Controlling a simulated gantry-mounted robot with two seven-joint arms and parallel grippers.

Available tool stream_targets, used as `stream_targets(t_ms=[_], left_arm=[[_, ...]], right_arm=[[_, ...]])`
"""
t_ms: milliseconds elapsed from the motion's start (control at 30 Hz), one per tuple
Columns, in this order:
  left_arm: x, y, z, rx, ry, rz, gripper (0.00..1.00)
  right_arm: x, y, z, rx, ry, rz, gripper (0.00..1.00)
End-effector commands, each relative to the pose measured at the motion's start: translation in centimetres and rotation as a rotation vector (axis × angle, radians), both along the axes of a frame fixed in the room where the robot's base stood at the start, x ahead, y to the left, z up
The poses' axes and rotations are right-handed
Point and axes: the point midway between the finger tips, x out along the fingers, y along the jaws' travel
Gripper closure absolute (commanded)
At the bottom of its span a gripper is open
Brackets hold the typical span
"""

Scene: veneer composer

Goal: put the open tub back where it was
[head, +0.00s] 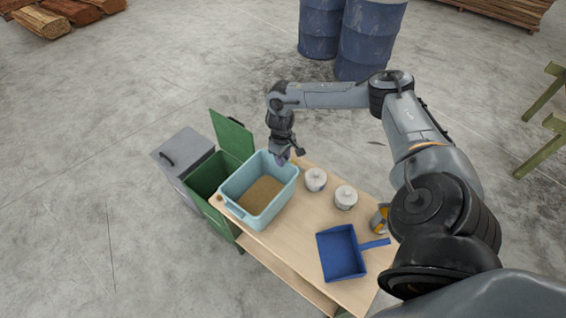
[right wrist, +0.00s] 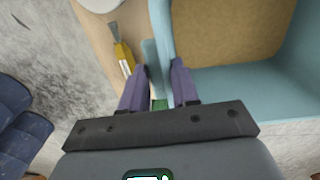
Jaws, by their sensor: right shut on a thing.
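The open tub (head: 235,207) is light blue, with a layer of brown, grainy material inside. In the head view it is at the left end of the wooden table (head: 290,232), beside the green bin. I cannot tell whether its base rests on the tabletop. My right gripper (head: 284,159) is at the tub's far rim. In the right wrist view its purple fingers (right wrist: 159,82) are on either side of the tub's wall (right wrist: 158,52), shut on it. The tub's interior also shows there (right wrist: 220,30). My left gripper is not in view.
The green bin (head: 208,175) has its lid (head: 232,136) raised, beside a grey bin (head: 182,155). Two white lidded pots (head: 316,180) (head: 346,197) and a blue dustpan (head: 341,254) are on the table. A yellow-handled scraper (right wrist: 123,58) lies near the gripper. Blue drums (head: 368,38) stand behind.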

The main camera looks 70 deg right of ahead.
Motion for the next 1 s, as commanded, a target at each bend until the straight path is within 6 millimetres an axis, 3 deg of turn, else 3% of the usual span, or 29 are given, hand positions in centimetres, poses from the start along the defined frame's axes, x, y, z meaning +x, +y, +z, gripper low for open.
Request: stream_targets(t_ms=[200,633,667,800,1000], left_arm=[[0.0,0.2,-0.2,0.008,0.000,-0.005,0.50],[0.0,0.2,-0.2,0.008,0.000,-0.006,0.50],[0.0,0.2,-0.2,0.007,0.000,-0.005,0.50],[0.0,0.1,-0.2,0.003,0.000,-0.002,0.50],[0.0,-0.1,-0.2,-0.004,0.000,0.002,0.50]], right_arm=[[0.0,0.1,-2.8,0.001,0.001,0.000,1.00],[-0.1,0.0,-3.3,0.000,0.001,0.000,1.00],[-0.1,0.0,-3.4,-0.001,0.001,0.000,0.67],[-0.1,0.0,-3.4,-0.001,0.001,0.000,0.46],[-0.1,0.0,-3.3,-0.001,0.001,0.000,0.45]])
